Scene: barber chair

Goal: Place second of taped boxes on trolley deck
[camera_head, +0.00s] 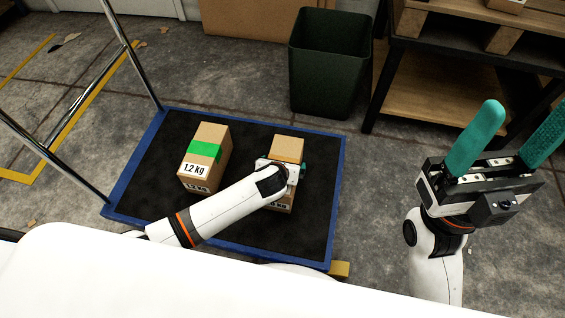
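The trolley deck (145,185) is a black surface with a blue rim. One taped box (206,158), brown with green tape and a "1.2 kg" label, stands on the deck's left part. A second brown box (287,148) is on or just above the deck to its right, partly covered by my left gripper (292,172) and wrist. Green fingertip shows at that box's right side. Whether the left fingers grip the box is hidden. My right gripper (513,137) is raised at the right, its teal fingers wide apart and empty.
A dark green bin (328,62) stands behind the deck. A wooden-shelved rack (430,75) is at the back right. Chrome trolley handle bars (133,52) rise at the left. A cardboard box (250,18) is at the back. Bare deck shows between and around the boxes.

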